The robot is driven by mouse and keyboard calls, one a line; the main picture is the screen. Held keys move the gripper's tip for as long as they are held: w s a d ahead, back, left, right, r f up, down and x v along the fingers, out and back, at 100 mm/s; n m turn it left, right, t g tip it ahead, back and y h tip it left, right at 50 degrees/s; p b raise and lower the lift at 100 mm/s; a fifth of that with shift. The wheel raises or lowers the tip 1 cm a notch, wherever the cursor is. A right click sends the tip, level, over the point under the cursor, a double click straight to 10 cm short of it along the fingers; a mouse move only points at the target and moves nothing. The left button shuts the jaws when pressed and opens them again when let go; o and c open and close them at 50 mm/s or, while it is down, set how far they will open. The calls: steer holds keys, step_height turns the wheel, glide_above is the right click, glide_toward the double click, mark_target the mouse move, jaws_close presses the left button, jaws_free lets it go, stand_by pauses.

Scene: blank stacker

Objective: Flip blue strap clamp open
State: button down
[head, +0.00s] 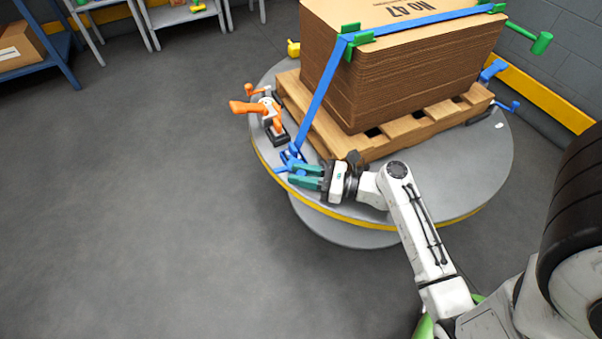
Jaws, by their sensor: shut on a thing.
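The blue strap clamp (291,155) sits near the front left edge of the round grey turntable (468,170). A blue strap (321,98) runs from it up and over the stack of brown cardboard blanks (400,80). My gripper (292,177), with teal fingers, reaches in from the right at the clamp and is shut on its blue lever. The fingers hide part of the lever, and its exact angle is hard to tell.
An orange clamp (268,109) stands just behind the blue one. The stack rests on a wooden pallet (395,135). A blue shelf (50,45) and tables stand at the back left. The grey floor at left is clear.

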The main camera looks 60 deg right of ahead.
steer(key=shift+d, duration=0.15)
steer(key=c, duration=1)
jaws_free()
steer(key=shift+o, duration=0.2)
steer(key=p+v, duration=0.2)
steer(key=v, duration=0.9)
